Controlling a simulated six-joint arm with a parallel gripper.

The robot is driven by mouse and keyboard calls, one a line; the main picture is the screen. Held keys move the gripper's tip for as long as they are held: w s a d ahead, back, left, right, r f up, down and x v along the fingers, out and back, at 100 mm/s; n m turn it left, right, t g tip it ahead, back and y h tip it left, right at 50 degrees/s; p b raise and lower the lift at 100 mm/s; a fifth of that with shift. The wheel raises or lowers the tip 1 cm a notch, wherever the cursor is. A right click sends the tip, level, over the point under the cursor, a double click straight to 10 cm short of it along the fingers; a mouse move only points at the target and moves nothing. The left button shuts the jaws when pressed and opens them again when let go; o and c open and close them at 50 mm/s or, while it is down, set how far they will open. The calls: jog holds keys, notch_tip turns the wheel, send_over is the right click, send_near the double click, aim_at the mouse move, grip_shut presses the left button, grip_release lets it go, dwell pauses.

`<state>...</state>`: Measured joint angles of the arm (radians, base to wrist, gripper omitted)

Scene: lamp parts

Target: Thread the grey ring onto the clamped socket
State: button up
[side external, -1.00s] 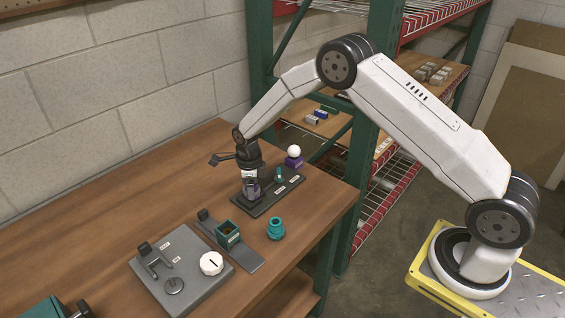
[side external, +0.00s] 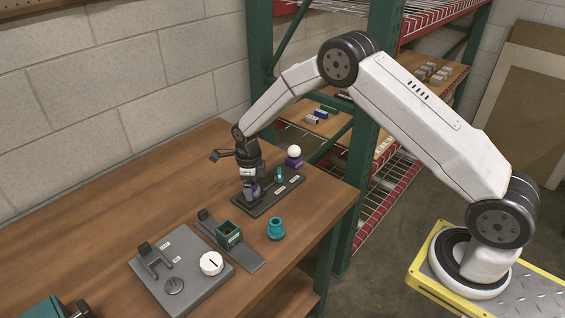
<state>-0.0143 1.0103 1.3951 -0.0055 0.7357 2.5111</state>
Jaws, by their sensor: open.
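My gripper (side external: 250,195) points down over the left end of a dark plate (side external: 272,199) on the wooden bench. A small teal upright piece (side external: 279,174) stands on the same plate, right of my gripper.
Nearer are a teal flared part (side external: 276,229), a teal square box (side external: 228,234) on a grey strip, and a grey board (side external: 190,277) with a white round knob (side external: 211,263). The bench's left side is mostly clear.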

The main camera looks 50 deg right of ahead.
notch_tip(320, 180, up, 7)
jog(key=shift+r, duration=0.15)
dwell(0.4)
jog(key=s+r+n+t, duration=0.1)
jog(key=s+r+n, duration=0.2)
jog(key=s+n, duration=0.9)
jog(key=s+r+n+t, duration=0.1)
jog(key=s+r+n, duration=0.2)
jog(key=s+n, duration=1)
jog(key=n, duration=0.3)
jog(key=shift+s+d+r+n+t, duration=0.2)
jog(key=shift+d+r+n+t, duration=0.1)
jog(key=shift+d+r, duration=0.1)
